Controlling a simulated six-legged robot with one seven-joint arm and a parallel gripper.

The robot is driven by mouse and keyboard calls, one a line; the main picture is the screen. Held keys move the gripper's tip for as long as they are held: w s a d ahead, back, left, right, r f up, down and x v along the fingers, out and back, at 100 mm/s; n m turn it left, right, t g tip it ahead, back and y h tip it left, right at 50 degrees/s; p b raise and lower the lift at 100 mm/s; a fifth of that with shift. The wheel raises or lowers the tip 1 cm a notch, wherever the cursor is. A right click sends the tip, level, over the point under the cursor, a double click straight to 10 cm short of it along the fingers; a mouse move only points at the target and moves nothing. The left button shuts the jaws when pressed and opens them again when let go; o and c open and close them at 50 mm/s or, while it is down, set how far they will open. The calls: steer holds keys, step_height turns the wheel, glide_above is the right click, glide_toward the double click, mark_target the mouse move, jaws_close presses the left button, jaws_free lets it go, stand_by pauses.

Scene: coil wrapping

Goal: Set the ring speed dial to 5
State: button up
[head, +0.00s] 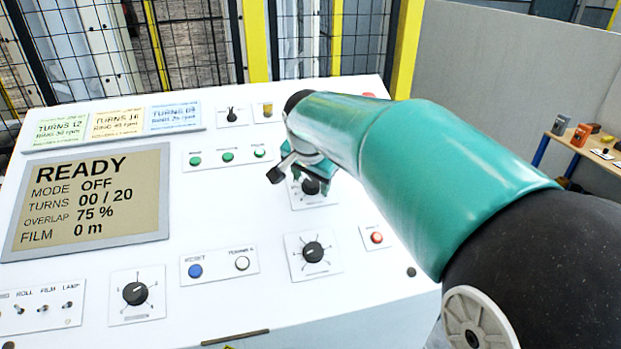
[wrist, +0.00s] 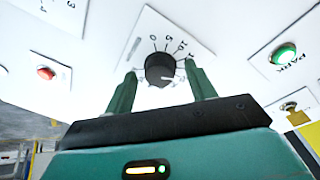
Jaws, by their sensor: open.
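In the wrist view, a round black dial (wrist: 160,68) sits on a white plate with a scale reading 0, 5, 10 and a partly hidden higher number. A pale mark shows on the knob's lower right, but I cannot tell the exact setting. My gripper (wrist: 161,76) is open, with one green finger on each side of the dial; contact is not clear. In the head view, my gripper (head: 292,174) is over the upper right dial (head: 310,186), partly covering it. The dial's name is not readable.
The white console carries another dial (head: 312,250) below, one at lower left (head: 134,293), a READY screen (head: 88,203) and a blue reset button (head: 195,271). A red-lit button (head: 376,237) is at right. A mesh fence (head: 190,45) stands behind.

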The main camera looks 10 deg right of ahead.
steer(key=shift+w+f, duration=0.1)
steer(key=shift+f, duration=0.05)
steer(key=c, duration=1)
steer(key=shift+o, duration=0.2)
steer(key=n, duration=0.3)
steer(key=shift+d+n, duration=0.1)
steer(key=shift+n, duration=0.2)
steer(key=n+t, duration=0.1)
steer(key=n, duration=0.3)
steer(key=shift+n, duration=0.4)
steer(key=n, duration=0.4)
steer(key=shift+s+y, duration=0.2)
steer(key=shift+y, duration=0.2)
steer(key=shift+d+n, duration=0.1)
steer(key=shift+n, duration=1.7)
